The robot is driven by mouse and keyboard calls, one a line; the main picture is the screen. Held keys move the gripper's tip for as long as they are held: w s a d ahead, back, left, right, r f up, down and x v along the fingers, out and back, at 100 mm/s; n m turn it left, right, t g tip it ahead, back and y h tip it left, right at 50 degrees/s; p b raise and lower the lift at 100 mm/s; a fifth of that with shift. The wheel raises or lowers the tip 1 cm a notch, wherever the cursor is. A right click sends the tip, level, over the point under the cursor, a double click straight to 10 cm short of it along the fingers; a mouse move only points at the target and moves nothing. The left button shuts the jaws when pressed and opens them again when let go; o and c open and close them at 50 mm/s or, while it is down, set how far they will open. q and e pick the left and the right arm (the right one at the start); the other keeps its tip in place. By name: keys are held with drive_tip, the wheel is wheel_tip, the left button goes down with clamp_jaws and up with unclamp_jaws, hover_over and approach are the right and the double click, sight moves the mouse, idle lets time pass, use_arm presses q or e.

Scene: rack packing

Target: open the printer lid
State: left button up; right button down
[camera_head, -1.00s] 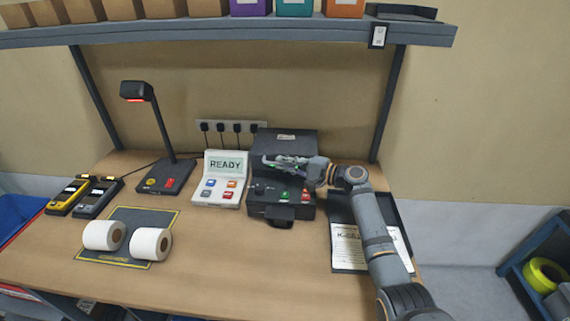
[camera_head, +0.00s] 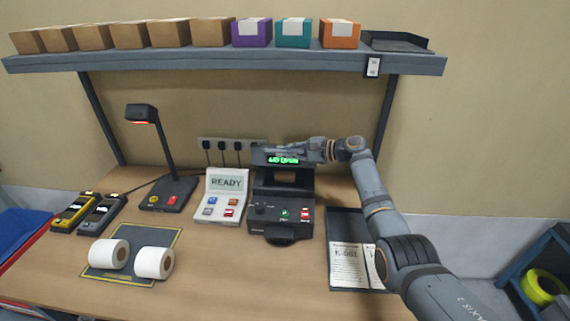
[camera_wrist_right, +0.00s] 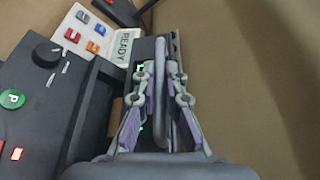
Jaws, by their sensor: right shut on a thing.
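The black printer (camera_head: 282,228) stands on the bench, with a knob and coloured buttons on its front panel. Its lid (camera_head: 262,158) is raised, and an opening shows below it. Green lit text, which seems to read "LID OPEN", shows at the lid, partly covered by my gripper. My right gripper (camera_head: 300,149) is at the raised lid's top edge, reaching in from the right. In the right wrist view its fingers (camera_wrist_right: 160,82) are closed around a grey bar (camera_wrist_right: 159,58) at the lid. My left gripper is not in view.
A white "READY" device (camera_head: 226,183) stands just left of the printer, and a lamp-like scanner (camera_head: 163,195) is further left. Two white rolls (camera_head: 130,258) lie on a mat. A tray with papers (camera_head: 345,225) is at right. A shelf (camera_head: 230,62) with boxes hangs above.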

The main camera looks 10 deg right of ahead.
drive_tip(key=shift+w+d+r+b, duration=0.1)
drive_tip(key=shift+w+r+b, duration=0.3)
drive_tip(key=shift+w+b, duration=0.2)
drive_tip(key=shift+w+r+b, duration=0.35)
drive_tip(key=shift+r, duration=0.15)
drive_tip(key=c, duration=1.4)
unclamp_jaws()
drive_tip(key=shift+d, duration=0.1)
drive_tip(key=v, duration=1.2)
drive_tip(key=shift+f, duration=0.1)
drive_tip(key=shift+c, duration=0.4)
